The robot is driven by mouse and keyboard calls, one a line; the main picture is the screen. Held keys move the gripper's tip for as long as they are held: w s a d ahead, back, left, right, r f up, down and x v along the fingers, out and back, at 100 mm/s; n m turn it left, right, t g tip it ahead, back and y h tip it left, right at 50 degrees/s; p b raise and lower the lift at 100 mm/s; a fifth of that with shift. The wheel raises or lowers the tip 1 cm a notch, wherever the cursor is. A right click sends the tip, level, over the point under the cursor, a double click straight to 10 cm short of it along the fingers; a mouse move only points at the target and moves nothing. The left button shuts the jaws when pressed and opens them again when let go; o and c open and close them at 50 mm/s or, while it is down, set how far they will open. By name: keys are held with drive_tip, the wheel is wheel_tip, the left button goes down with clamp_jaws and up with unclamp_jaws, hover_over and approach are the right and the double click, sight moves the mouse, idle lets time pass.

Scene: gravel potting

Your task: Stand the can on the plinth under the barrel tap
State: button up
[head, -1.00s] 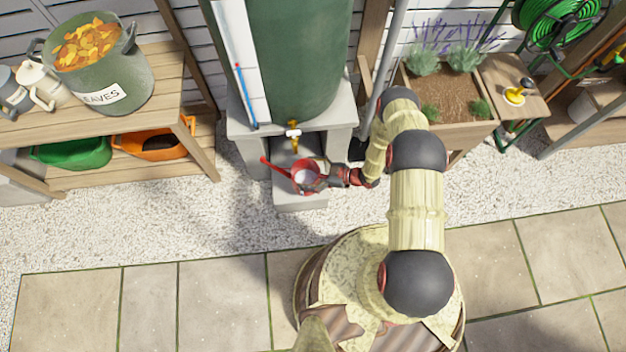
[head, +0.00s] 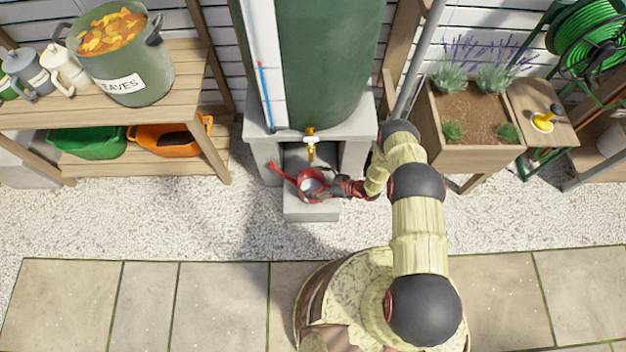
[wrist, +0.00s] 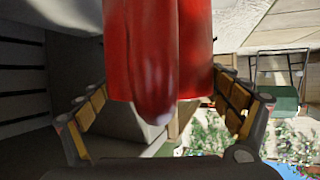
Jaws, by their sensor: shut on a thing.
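The red can (head: 309,184) is at the plinth, in front of and below the brass tap (head: 311,143) of the green barrel (head: 325,60). Its spout points to the upper left. The grey plinth (head: 312,213) shows below the can; whether the can touches its top I cannot tell. My gripper (head: 335,188) comes from the right and is shut on the can. In the wrist view the red can (wrist: 200,50) fills the upper middle between the two fingers, with its handle running down the centre. The can looks upright in the head view.
The barrel stands on a grey block stand (head: 358,140) whose legs flank the plinth. A wooden shelf (head: 100,115) with a leaf pot and cans is at left. A planter (head: 470,140) is at right. Gravel (head: 130,220) around the plinth is clear.

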drive_tip(key=shift+w, duration=0.15)
drive_tip(key=o, duration=1.8)
drive_tip(key=shift+f, duration=0.1)
drive_tip(key=shift+o, duration=0.2)
drive_tip(key=p+v, duration=0.3)
drive_tip(key=v, duration=0.8)
drive_tip(key=shift+s+d+r+p, duration=0.3)
drive_tip(key=shift+d+p, duration=0.05)
drive_tip(key=shift+d, duration=0.1)
